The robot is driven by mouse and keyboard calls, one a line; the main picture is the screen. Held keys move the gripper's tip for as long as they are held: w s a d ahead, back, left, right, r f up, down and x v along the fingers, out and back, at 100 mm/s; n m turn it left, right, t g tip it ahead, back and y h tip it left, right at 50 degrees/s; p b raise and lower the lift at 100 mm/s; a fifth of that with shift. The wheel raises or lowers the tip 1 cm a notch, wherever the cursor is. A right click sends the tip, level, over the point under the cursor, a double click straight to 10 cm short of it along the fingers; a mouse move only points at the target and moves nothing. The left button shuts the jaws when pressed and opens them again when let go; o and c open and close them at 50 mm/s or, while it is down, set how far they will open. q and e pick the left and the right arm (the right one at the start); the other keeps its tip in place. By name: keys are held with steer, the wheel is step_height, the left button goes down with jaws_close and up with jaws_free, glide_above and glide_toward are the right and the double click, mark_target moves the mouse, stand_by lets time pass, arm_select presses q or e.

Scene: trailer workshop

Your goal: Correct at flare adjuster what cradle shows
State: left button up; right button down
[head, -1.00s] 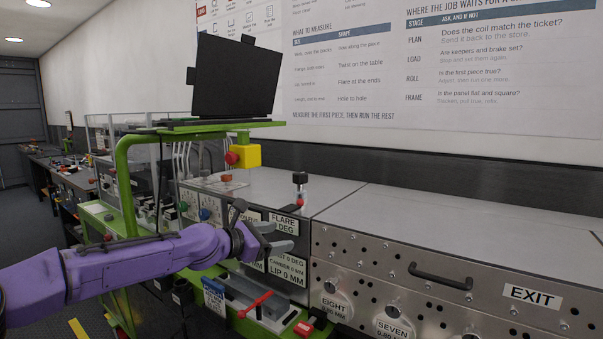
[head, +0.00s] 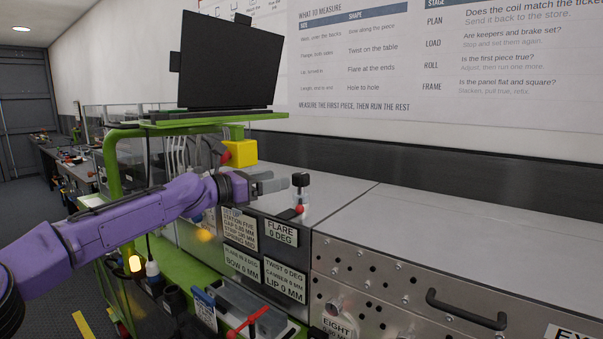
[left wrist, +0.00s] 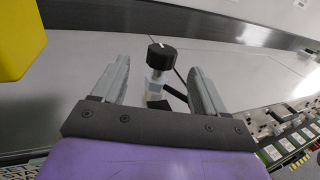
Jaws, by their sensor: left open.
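The flare adjuster is a black knob (head: 301,179) on a short metal post with a red-tipped lever at its foot, on the machine top above a FLARE 0 DEG label (head: 281,233). My left gripper (head: 270,182) is level with the knob, just left of it, open and empty. In the left wrist view the knob (left wrist: 162,57), with a white line on its top, lies ahead between the two open fingers (left wrist: 160,66), apart from both. A grey trough (head: 238,292) that looks like the cradle stands below the reading labels (head: 285,280). My right gripper is out of view.
A yellow box with a red button (head: 240,152) hangs under the green shelf with the black screen (head: 228,62), close behind my left wrist. A red handle (head: 249,322) crosses the trough. The machine top (head: 400,225) right of the knob is clear.

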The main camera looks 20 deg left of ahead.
mark_target(300, 175)
arm_select(q)
steer(key=w+d, duration=0.1)
steer(key=w+d+p, duration=0.1)
steer(key=d, duration=0.1)
steer(key=shift+w+r, duration=0.3)
steer(key=shift+r, duration=0.05)
steer(key=x, duration=0.1)
steer(key=p+x, duration=0.1)
steer(key=x, duration=0.3)
steer(key=shift+w+a+f+p, duration=0.1)
steer(key=shift+a+f+p, duration=0.1)
steer(key=shift+f+p, duration=0.15)
steer(key=shift+s+a+r, duration=0.1)
steer(key=shift+s, duration=0.15)
steer(key=c, duration=1)
